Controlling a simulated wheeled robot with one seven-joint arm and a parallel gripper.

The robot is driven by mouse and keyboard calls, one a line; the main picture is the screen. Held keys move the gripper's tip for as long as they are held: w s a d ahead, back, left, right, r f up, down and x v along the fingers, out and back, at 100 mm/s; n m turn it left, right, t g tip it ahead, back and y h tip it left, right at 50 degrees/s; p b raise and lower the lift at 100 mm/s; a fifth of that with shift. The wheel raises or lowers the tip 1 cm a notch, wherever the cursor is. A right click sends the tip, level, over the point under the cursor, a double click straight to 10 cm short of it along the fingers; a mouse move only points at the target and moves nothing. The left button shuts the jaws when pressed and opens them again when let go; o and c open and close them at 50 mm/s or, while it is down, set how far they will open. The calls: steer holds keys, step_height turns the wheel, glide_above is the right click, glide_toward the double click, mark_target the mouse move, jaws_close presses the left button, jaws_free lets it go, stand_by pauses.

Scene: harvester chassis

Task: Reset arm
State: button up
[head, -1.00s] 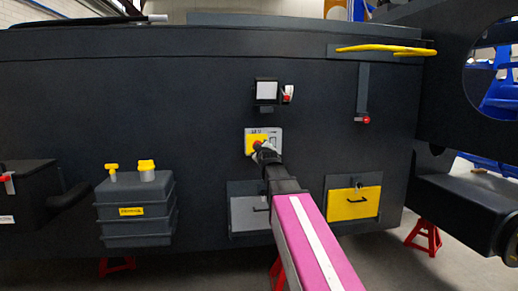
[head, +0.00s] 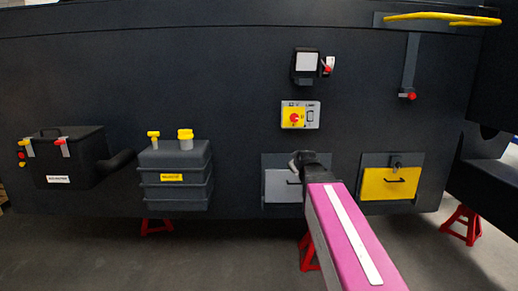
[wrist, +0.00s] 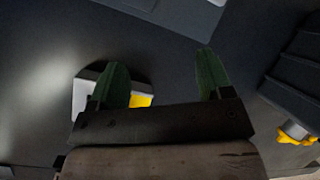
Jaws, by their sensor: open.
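My gripper (head: 296,162) is at the end of my magenta arm in the head view. It is in front of the dark chassis wall, below the switch panel (head: 300,115) and over the top of the grey drawer front (head: 282,186). In the wrist view its two green fingers (wrist: 162,64) are spread apart with nothing between them. The switch panel, with its yellow plate and red knob, is uncovered in the head view. In the wrist view the panel (wrist: 84,92) shows partly behind the left finger.
A grey tank (head: 176,190) with yellow caps and a black box (head: 65,158) are on the left. A yellow drawer front (head: 389,184) is right of my arm. A small screen box (head: 306,65) and a red-tipped lever (head: 411,70) are above. Red stands (head: 461,224) are below.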

steer(key=s+f+m+g, duration=0.3)
steer(key=s+f+g, duration=0.3)
steer(key=s+f, duration=0.6)
steer(key=s+f+m+g, duration=0.3)
steer(key=s+f+g, duration=0.4)
steer(key=s+f, duration=0.5)
step_height(320, 180, down, 6)
steer(key=shift+f+m, duration=0.25)
steer(key=shift+m, duration=0.05)
